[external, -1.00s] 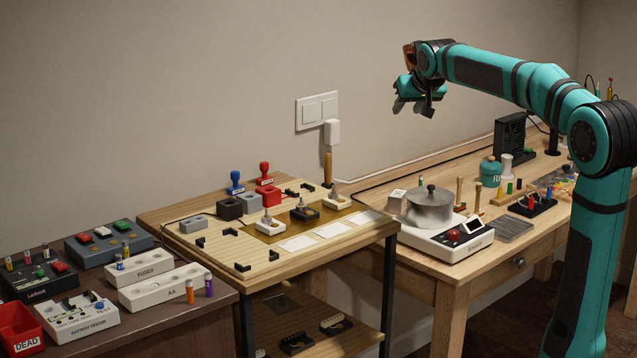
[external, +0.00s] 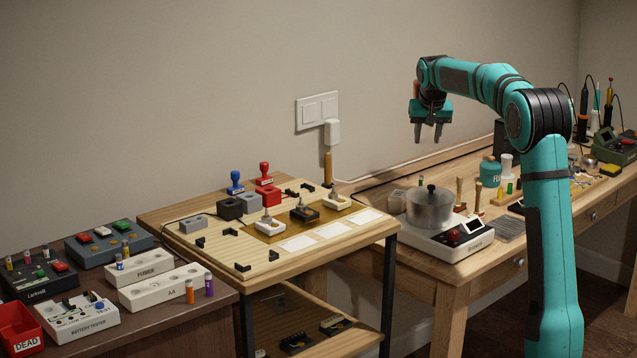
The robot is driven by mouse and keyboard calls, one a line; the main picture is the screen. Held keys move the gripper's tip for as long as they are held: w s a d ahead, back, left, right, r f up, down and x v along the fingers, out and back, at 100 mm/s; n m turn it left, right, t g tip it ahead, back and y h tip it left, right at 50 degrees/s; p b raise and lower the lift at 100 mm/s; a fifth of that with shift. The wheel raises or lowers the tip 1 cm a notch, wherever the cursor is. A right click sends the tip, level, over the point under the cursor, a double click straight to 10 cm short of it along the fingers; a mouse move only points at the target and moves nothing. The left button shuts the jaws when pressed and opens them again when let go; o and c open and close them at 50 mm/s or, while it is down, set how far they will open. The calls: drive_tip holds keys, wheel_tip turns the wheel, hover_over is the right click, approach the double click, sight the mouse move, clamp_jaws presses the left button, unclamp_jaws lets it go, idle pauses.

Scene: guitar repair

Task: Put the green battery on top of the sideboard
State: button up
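My gripper (external: 428,134) hangs in the air above the right wooden desk, pointing down, with its two fingers apart and nothing between them. A small green cylinder (external: 510,187) stands on that desk behind the scale and may be the green battery. The dark brown cabinet at the lower left, which looks like the sideboard (external: 190,325), carries battery holders and a tester.
An orange cell (external: 189,291) and a purple cell (external: 209,284) stand near the cabinet's right edge. A scale (external: 440,238) with a metal pot (external: 429,210) sits below my gripper. A workbench (external: 330,262) with stamps and fixtures stands between.

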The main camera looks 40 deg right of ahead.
sight(421, 176)
drive_tip(key=x, duration=1.6)
drive_tip(key=shift+a+f, duration=0.1)
drive_tip(key=shift+f, duration=0.1)
clamp_jaws()
